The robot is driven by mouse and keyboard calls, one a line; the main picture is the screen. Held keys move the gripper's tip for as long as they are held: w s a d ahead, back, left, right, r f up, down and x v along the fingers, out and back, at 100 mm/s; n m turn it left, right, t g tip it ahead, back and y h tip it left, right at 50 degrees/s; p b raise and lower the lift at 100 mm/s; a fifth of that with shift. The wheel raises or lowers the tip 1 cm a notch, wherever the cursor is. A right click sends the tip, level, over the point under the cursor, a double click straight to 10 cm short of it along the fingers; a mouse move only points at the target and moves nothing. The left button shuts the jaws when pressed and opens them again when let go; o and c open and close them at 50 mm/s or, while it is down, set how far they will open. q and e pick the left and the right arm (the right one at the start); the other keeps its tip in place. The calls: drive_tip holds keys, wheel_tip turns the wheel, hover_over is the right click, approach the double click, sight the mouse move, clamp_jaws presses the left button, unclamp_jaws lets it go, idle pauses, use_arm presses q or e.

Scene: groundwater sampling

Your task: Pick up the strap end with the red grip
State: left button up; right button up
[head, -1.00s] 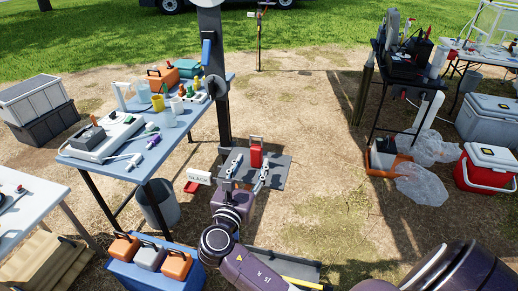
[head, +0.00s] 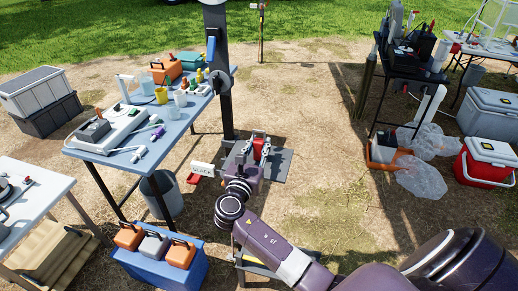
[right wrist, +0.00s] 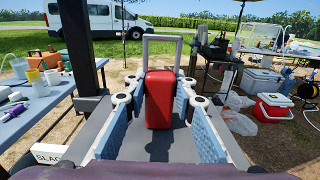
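The red grip (right wrist: 159,98) stands upright on a small grey shelf (head: 281,164) by a dark post. A grey metal loop (right wrist: 163,38) rises behind and above it. In the head view the red grip (head: 258,148) is partly hidden by my right gripper (head: 259,142). In the right wrist view my right gripper (right wrist: 155,95) is open, with a finger on each side of the red grip. Gaps show between the fingers and the grip. The strap itself cannot be made out. My left gripper is not in view.
A white SLACK sign (head: 203,169) stands just left of the shelf. The blue table (head: 130,158) with bottles and instruments is to the left, with a grey bin (head: 162,196) beneath. Open dirt lies to the right.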

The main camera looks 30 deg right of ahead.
clamp_jaws()
wheel_tip(320, 180, up, 20)
drive_tip(key=shift+b, duration=0.35)
